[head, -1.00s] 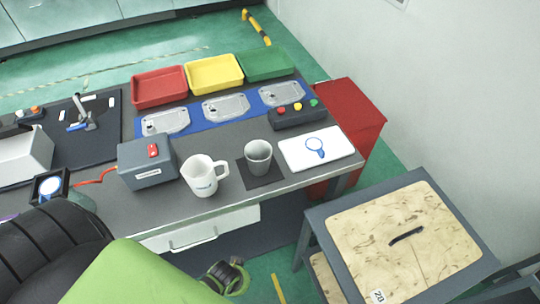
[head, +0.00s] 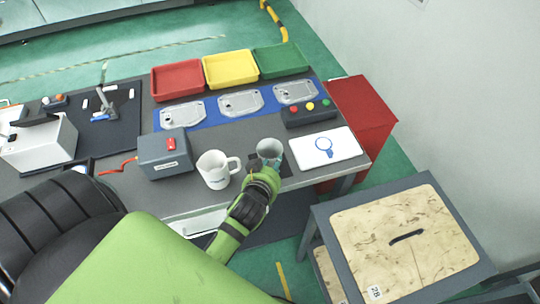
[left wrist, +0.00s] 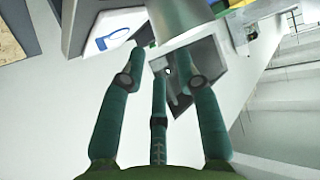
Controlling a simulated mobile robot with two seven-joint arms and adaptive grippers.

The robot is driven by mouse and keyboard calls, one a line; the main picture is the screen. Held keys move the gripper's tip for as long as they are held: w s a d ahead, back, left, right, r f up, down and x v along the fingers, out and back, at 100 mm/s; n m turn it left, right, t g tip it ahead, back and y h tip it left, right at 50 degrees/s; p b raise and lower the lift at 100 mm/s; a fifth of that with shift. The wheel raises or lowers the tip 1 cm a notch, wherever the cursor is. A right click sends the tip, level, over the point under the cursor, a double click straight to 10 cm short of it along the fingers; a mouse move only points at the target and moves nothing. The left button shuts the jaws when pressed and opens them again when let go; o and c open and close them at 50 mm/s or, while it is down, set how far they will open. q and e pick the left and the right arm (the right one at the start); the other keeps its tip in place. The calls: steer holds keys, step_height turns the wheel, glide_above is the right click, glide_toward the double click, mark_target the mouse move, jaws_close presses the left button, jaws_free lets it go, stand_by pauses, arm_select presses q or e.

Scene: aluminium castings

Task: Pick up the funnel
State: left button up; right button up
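A grey, tapered, cup-shaped vessel (head: 268,147) stands on a small dark mat (head: 290,168) near the table's front edge. It is the closest match to a funnel; no spout shows. My right gripper is not in view.
A white mug (head: 213,170) stands close to the left of the vessel, and a grey box (head: 165,155) beyond it. A white board with a blue mark (head: 340,142) lies to the right. A button box (head: 308,112) and castings are behind. A wooden-topped stool (head: 400,245) stands at lower right.

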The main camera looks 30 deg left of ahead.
arm_select(q)
steer(key=shift+w+r+p+x, duration=0.15)
steer(key=shift+p+x, duration=0.3)
steer(key=shift+x, duration=0.8)
steer(key=shift+w+r+p+x, duration=0.15)
steer(key=shift+p+x, duration=0.25)
steer(key=shift+x, duration=0.85)
steer(key=shift+r+p+x, duration=0.15)
steer(key=shift+p+x, duration=0.3)
steer(key=shift+x, duration=0.75)
steer(key=shift+d, duration=0.1)
jaws_close()
